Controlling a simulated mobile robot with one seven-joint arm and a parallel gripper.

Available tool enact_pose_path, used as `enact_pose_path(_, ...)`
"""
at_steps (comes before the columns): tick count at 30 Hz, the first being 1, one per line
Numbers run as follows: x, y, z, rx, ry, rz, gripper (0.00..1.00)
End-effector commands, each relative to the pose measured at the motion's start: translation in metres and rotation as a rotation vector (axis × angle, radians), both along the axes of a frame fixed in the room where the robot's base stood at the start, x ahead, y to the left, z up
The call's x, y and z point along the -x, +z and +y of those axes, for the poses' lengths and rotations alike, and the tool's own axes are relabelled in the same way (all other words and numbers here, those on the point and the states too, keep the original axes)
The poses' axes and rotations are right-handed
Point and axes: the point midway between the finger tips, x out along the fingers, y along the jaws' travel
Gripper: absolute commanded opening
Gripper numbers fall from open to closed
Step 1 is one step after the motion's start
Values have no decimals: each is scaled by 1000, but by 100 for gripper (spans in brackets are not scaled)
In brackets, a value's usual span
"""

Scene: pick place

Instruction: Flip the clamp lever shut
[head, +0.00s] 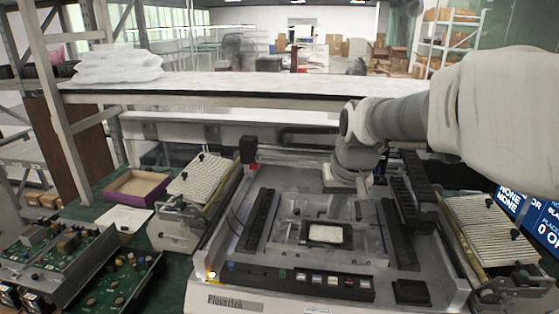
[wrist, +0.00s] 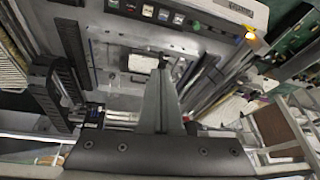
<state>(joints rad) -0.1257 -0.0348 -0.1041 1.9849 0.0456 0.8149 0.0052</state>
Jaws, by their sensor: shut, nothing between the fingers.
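The clamp fixture (head: 325,236) is a grey frame in the middle of the machine bed. A pale rectangular piece (head: 326,234) lies in it; it also shows in the wrist view (wrist: 141,63). I cannot clearly pick out the clamp lever; it may be a small dark part at my fingertips. My gripper (head: 343,212) points down over the back of the fixture, mostly hidden under the wrist in the head view. In the wrist view my gripper (wrist: 162,64) has its fingers together, with nothing held. The tips appear beside the pale piece; contact cannot be told.
Black rails (head: 259,220) and (head: 401,233) flank the fixture. A button panel (head: 318,280) runs along the machine's front, with a lit lamp (head: 212,275) at its left. Ribbed feeders (head: 203,180) stand on both sides. A shelf (head: 220,88) crosses behind the machine.

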Motion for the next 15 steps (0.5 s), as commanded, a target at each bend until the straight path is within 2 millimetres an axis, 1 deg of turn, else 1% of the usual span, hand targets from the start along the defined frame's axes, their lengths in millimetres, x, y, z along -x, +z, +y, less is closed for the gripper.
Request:
enact_pose_path(1,-14,-14,2,3,0,11,0)
enact_pose_path(5,-46,-38,6,12,1,29,0)
enact_pose_path(9,-78,-67,11,24,2,44,0)
enact_pose_path(12,-96,-86,14,33,4,53,0)
enact_pose_path(15,-109,-100,17,40,5,60,0)
